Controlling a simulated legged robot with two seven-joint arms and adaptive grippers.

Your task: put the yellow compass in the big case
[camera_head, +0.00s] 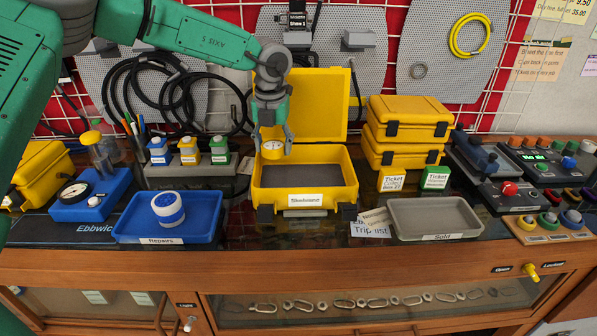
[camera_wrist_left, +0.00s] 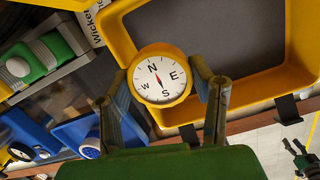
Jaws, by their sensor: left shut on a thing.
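The yellow compass (camera_head: 272,149) has a white dial and is held between the fingers of my left gripper (camera_head: 273,141). In the left wrist view the compass (camera_wrist_left: 159,76) shows its face with N, E, S, W and a red needle, with a finger of my left gripper (camera_wrist_left: 161,88) on each side. The big yellow case (camera_head: 305,198) stands open on the counter, lid up at the back, with a grey, empty-looking floor. The compass is above the left back part of the case. My right gripper is not seen in the head view; a small green gripper shape (camera_wrist_left: 303,158) shows at the wrist view's lower right.
A blue tray (camera_head: 200,228) with a blue and white round object (camera_head: 168,208) lies left of the case. A grey tray (camera_head: 435,214) and stacked yellow cases (camera_head: 404,133) are on the right. Small coloured-top bottles (camera_head: 189,151) stand in a rack close left.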

